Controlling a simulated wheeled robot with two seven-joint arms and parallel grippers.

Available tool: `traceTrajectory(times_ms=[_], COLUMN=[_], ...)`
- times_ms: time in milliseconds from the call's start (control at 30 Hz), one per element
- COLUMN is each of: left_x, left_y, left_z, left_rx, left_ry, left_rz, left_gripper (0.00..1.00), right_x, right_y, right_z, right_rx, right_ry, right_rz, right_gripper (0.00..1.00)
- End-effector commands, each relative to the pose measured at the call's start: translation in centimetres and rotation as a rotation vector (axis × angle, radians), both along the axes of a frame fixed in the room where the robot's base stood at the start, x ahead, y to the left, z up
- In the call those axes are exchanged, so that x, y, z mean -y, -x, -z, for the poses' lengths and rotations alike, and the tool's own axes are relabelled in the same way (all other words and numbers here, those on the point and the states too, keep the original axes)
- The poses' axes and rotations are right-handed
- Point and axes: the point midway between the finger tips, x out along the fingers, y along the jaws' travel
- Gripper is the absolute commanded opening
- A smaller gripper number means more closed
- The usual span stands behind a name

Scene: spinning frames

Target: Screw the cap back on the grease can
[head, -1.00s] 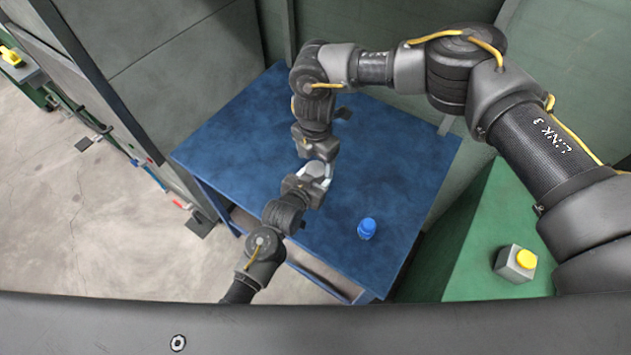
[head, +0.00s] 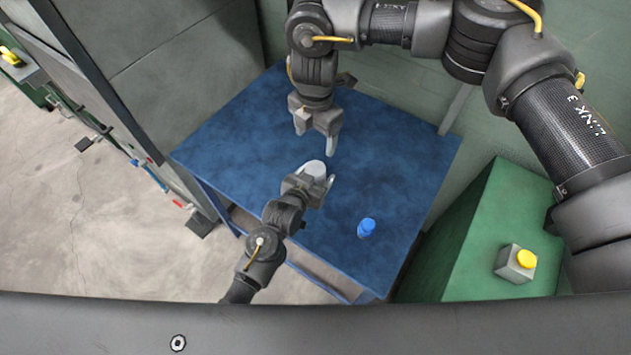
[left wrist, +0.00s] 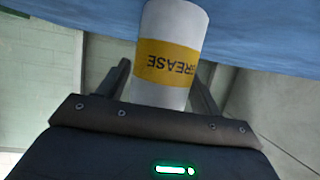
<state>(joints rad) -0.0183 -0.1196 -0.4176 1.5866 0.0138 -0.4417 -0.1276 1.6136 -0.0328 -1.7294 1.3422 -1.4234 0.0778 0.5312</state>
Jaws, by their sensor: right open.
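The white grease can (left wrist: 170,35) with a yellow label reading GREASE stands between the fingers of my left gripper (left wrist: 165,90) in the left wrist view. In the head view the left gripper (head: 318,186) is shut on it, and the can's pale round top (head: 315,168) faces up. I cannot tell at this size whether that top is the cap or the bare can. My right gripper (head: 315,140) is open just beyond and above the can, with nothing visible between its fingers.
The table is otherwise clear. A green surface (head: 480,230) at the right bears a grey box with a yellow button (head: 525,259).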

Motion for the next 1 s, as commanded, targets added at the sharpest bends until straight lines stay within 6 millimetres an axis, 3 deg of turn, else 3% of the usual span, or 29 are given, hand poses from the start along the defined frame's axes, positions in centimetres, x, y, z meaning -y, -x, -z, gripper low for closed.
traceTrajectory(times_ms=[100,467,1000], left_x=[0.0,-0.3,-3.9], left_y=[0.0,0.5,8.0], left_z=[0.0,-0.1,-3.5], left_rx=[0.0,0.0,0.0], left_ry=[0.0,0.0,0.0], left_rz=[0.0,-0.001,0.0], left_gripper=[0.79,0.79,0.79], right_x=[0.0,0.0,0.0], right_y=[0.0,0.0,0.0], right_z=[0.0,0.2,1.6], right_rx=[0.0,0.0,0.0], right_ry=[0.0,0.0,0.0], right_rz=[0.0,0.0,0.0], right_gripper=[0.74,0.74,0.74])
